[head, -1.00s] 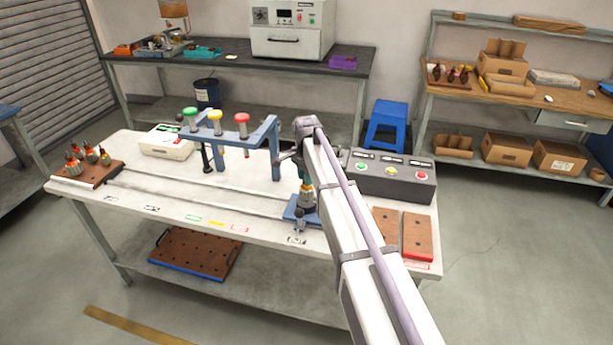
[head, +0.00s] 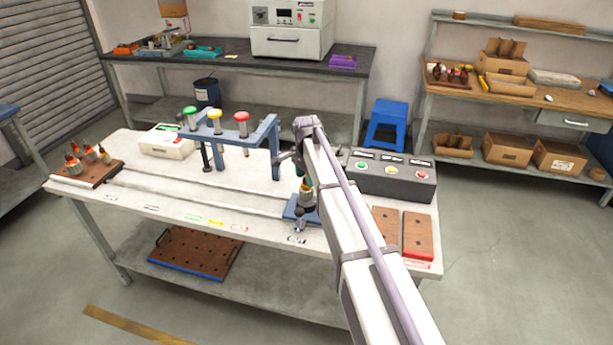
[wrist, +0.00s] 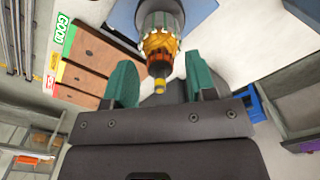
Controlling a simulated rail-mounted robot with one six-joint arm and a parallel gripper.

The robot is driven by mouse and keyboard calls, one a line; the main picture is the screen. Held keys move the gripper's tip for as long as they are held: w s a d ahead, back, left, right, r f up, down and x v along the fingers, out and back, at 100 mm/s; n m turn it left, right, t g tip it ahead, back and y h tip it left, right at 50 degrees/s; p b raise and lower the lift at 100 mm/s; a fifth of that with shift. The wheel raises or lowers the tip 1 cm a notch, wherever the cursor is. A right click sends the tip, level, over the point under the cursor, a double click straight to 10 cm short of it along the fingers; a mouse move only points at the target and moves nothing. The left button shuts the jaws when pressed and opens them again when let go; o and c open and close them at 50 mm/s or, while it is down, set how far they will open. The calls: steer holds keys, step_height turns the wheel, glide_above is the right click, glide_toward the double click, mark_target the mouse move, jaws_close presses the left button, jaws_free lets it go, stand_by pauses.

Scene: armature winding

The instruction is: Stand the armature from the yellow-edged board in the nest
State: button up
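An armature with a copper-coloured winding, grey core and yellow-tipped shaft stands upright in the blue nest. The armature (head: 306,190) and nest (head: 294,209) are beside my arm in the head view. In the wrist view the armature (wrist: 161,42) is at top centre, with the blue nest (wrist: 124,14) behind it. My gripper (wrist: 160,78) is open. Its green fingers are on either side of the shaft end, with a visible gap on both sides. The yellow-edged board (wrist: 86,80) lies left in the wrist view, with no armature visible on it. My arm hides much of the gripper in the head view.
A blue frame (head: 235,132) with coloured knobs stands left of the nest. A dark control box (head: 392,182) is to the right. A red-edged board (head: 418,236) lies at the front right. A brown board with several armatures (head: 100,178) is at the far left.

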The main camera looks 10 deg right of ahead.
steer(key=shift+o, duration=0.3)
step_height(320, 180, up, 11)
steer(key=p, duration=1)
steer(key=shift+f+p, duration=0.1)
steer(key=shift+p, duration=0.3)
step_height(320, 180, up, 11)
steer(key=p, duration=1)
steer(key=shift+p, duration=0.4)
steer(key=shift+f, duration=0.1)
